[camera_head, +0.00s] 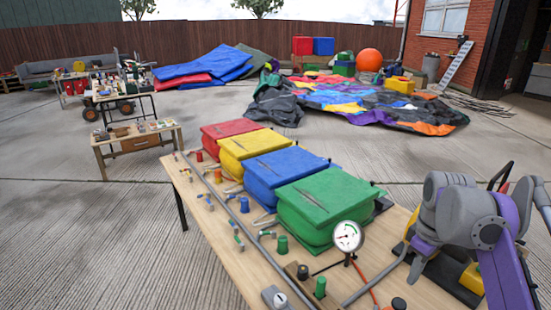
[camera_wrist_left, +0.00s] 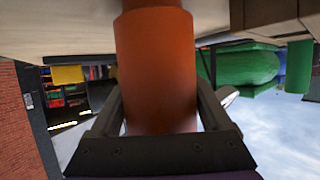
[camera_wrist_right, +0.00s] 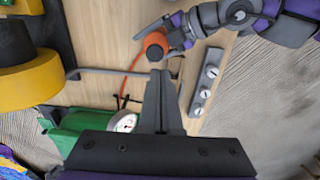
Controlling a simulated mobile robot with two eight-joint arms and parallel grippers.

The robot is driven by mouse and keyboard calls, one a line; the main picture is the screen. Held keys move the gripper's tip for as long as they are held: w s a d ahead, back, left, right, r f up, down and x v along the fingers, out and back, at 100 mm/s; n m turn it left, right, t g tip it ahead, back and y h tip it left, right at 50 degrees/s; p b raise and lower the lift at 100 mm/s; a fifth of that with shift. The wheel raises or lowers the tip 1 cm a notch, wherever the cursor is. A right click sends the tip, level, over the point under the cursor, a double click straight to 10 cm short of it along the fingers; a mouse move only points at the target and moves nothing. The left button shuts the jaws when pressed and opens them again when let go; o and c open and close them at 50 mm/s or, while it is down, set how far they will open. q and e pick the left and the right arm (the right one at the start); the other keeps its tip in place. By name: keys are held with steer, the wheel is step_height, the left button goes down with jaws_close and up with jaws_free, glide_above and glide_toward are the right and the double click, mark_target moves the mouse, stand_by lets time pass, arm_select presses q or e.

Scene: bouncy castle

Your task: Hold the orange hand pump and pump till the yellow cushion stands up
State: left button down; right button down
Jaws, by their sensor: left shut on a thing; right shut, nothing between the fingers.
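The orange hand pump shows in the left wrist view as an upright-looking orange cylinder (camera_wrist_left: 157,65) between the fingers of my left gripper (camera_wrist_left: 158,108), which is shut on it. In the right wrist view the pump's round end (camera_wrist_right: 155,44) shows beside the purple left arm, with an orange hose running from it. The head view does not clearly show the pump. The yellow cushion (camera_head: 240,147) sits on the table between the red and blue ones, low and block-shaped with a creased top. My right gripper (camera_wrist_right: 160,74) is shut and empty above the table.
Red (camera_head: 228,128), blue (camera_head: 289,164) and green (camera_head: 328,196) cushions share the long table (camera_head: 225,245). A white gauge (camera_head: 347,236) stands before the green one. Small coloured valves and a grey rail line the left edge. A grey switch strip (camera_wrist_right: 206,80) lies near the pump.

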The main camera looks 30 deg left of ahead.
mark_target(401, 308)
steer(key=r, duration=0.3)
steer(key=shift+d+r, duration=0.3)
steer(key=shift+r, duration=0.1)
steer(key=f, duration=1.4)
steer(key=shift+w+a, duration=0.2)
steer(key=shift+w, duration=0.15)
steer(key=shift+f, duration=2.15)
steer(key=shift+r, duration=0.1)
